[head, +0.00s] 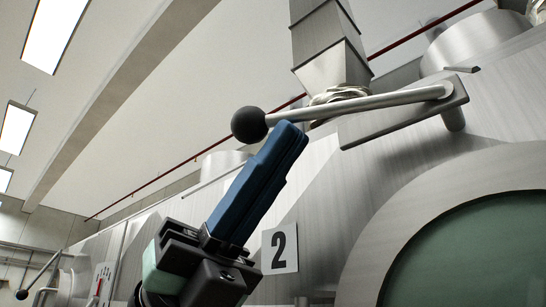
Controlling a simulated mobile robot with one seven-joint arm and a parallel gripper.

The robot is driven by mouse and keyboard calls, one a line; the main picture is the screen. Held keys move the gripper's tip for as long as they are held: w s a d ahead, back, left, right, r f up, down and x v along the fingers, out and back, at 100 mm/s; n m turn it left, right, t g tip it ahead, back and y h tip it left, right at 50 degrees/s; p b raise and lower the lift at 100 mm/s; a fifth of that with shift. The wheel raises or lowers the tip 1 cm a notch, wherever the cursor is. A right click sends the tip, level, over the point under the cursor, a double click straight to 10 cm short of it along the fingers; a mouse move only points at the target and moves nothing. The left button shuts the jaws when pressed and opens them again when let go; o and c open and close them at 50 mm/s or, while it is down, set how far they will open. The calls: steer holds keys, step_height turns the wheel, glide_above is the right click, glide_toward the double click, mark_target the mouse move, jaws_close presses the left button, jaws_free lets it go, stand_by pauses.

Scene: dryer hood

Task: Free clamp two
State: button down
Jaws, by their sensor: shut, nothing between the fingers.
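Clamp two's lever (370,101) is a steel bar that runs from a dark plate (405,112) at the upper right to a black ball knob (249,124) at its left end. It lies nearly level, dipping slightly toward the ball. A white plate with a black "2" (280,248) is fixed on the hood below it. My gripper (291,132) has blue fingers, pressed together and empty, pointing up. The fingertips overlap the bar's lower edge just right of the ball. I cannot tell whether they touch it.
A large round greenish window (475,260) fills the lower right. A square metal duct (328,45) rises behind the lever. The space left of the ball looks open.

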steer(key=shift+w+a+r, duration=0.1)
steer(key=shift+a+r, duration=0.25)
steer(key=shift+r, duration=0.35)
steer(key=d+f+b+v, duration=0.1)
steer(key=b+v, duration=0.1)
steer(key=v, duration=0.6)
steer(key=shift+s+b, duration=0.25)
steer(key=shift+b, duration=0.1)
steer(key=shift+a, duration=0.1)
